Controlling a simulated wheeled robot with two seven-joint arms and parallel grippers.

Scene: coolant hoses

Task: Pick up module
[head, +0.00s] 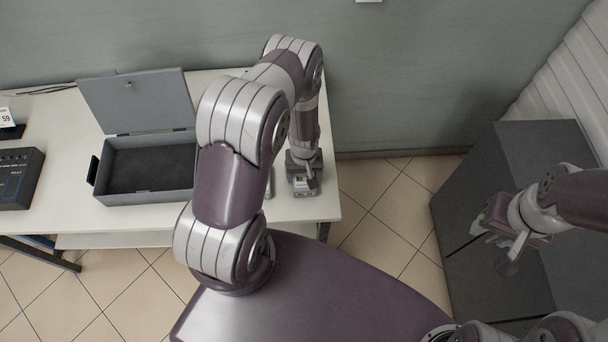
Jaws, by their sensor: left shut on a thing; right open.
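The module (304,188) is a small grey block with a white label, near the right end of the white table (235,208). My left gripper (306,176) points down over it and is shut on it. The gripper and arm hide part of the module, and I cannot tell whether it touches the table. My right gripper (500,245) is open and empty at the right, in front of the dark grey cabinet (520,150).
An open grey case (150,198) with its lid raised stands on the table, left of my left arm. A dark device (18,178) with a cable sits at the far left. A small metal cylinder (269,183) stands beside the module. Tiled floor separates table and cabinet.

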